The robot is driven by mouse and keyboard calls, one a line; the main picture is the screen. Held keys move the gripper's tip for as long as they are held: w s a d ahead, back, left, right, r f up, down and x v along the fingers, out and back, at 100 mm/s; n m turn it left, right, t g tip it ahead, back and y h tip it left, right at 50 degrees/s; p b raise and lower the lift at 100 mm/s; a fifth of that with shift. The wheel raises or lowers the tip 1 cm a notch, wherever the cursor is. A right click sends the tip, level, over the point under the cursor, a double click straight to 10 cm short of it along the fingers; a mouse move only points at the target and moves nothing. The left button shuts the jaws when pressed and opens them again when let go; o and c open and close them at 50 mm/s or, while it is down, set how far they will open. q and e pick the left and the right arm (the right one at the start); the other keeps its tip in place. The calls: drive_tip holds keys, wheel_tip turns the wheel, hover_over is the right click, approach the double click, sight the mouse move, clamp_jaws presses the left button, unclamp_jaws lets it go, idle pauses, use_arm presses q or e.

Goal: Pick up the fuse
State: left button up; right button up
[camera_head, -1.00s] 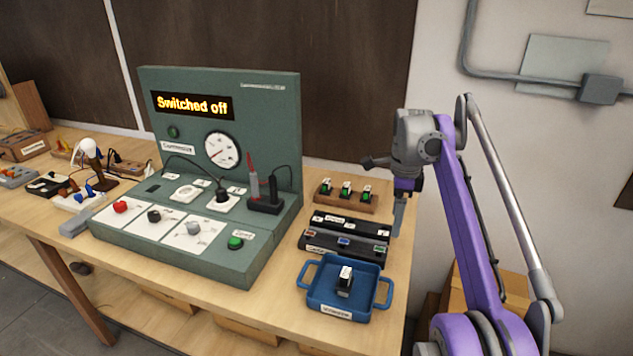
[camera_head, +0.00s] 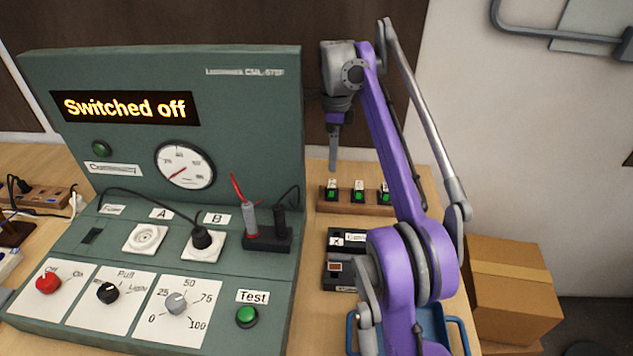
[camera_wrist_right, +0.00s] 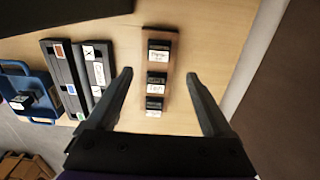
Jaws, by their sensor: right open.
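Three fuses with green fronts and white labels stand in a row in a wooden rack (camera_head: 345,207): a left one (camera_head: 332,191), a middle one (camera_head: 358,192) and a right one (camera_head: 385,194). My right gripper (camera_head: 333,166) points down above the rack's left end, apart from it. In the right wrist view the open, empty fingers (camera_wrist_right: 160,75) lie on either side of the rack (camera_wrist_right: 166,36), with dark fuses (camera_wrist_right: 156,79) in line between them. Another dark block with a white label (camera_wrist_right: 22,101) sits in the blue tray (camera_wrist_right: 40,82). The left gripper is out of view.
The green test panel (camera_head: 275,140), reading "Switched off", stands left of the rack. Black labelled cases (camera_head: 345,256) lie in front, partly hidden by my right arm, as is the blue tray (camera_head: 459,336). A cardboard box (camera_head: 510,290) stands at the right, beyond the table edge.

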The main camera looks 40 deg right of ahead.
sight(332, 183)
drive_tip(key=shift+f, duration=0.45)
drive_tip(key=f, duration=0.2)
drive_tip(key=f+b, duration=0.1)
drive_tip(key=shift+s+f, duration=0.35)
drive_tip(key=shift+w+f+b, duration=0.1)
drive_tip(key=shift+f+b, duration=0.25)
drive_tip(key=shift+f, duration=0.25)
wheel_tip(332, 183, down, 5)
drive_tip(key=shift+w+a+r+b, duration=0.1)
drive_tip(key=shift+w+b, duration=0.05)
drive_tip(key=shift+b, duration=0.4)
drive_tip(key=shift+c, duration=0.3)
clamp_jaws()
